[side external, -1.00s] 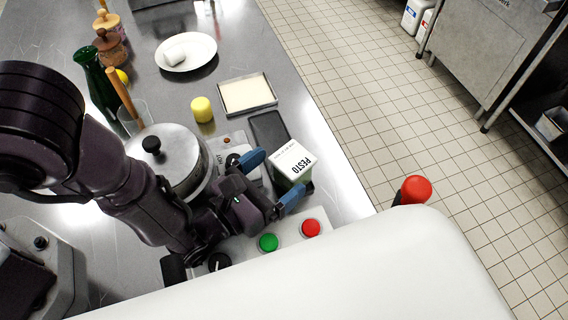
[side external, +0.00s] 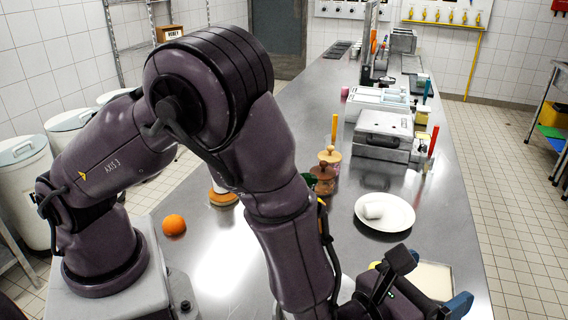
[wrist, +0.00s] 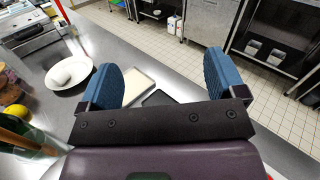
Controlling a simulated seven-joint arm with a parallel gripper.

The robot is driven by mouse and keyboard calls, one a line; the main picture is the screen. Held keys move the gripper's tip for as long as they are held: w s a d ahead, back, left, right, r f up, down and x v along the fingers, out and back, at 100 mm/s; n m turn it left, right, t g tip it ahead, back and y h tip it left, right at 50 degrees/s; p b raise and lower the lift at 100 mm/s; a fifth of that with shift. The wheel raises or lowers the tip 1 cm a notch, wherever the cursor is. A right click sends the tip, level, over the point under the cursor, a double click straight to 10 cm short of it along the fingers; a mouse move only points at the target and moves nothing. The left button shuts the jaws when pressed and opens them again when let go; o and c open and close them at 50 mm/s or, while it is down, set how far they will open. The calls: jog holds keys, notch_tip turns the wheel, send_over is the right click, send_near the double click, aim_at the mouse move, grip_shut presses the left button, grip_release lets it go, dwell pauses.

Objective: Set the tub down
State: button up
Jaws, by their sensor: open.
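The tub is not visible in either view now. My gripper (wrist: 162,85) is open in the wrist view, with its two blue fingers apart and nothing between them. Past the fingers lie a shallow cream tray (wrist: 146,92) and a dark flat pad (wrist: 158,98) on the steel counter. In the side external view my gripper is at the bottom right, partly cut off by the frame edge, in front of the cream tray (side external: 437,280). The counter below my gripper is out of view there.
A white plate (side external: 398,222) with a white lump (side external: 374,211) on it sits behind the tray. An orange (side external: 174,224) lies farther left. The tiled floor (wrist: 190,35) begins beyond the counter edge.

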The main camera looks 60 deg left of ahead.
jog(key=w+a+r+n+g+y, duration=0.1)
jog(key=a+r+n+g+y, duration=0.1)
jog(key=a+r+n+y, duration=0.4)
jog(key=a+r+n+g+y, duration=0.2)
jog(key=a+n+y, duration=0.15)
jog(key=a, duration=0.45)
jog(key=s+a+r+n+g+y, duration=0.1)
jog(key=s+a+r+n+g, duration=0.1)
jog(key=s+a+n+g, duration=0.3)
jog(key=s+a+r+n+g+y, duration=0.1)
jog(key=s+a+r+n+g, duration=0.25)
jog(key=a+n, duration=0.4)
jog(key=s+d+r+n+h, duration=0.1)
jog(key=s+r+n+h, duration=0.2)
jog(key=s+n+h, duration=0.8)
jog(key=shift+s+r+n, duration=0.4)
jog(key=shift+s+n, duration=0.4)
jog(key=shift+s, duration=0.05)
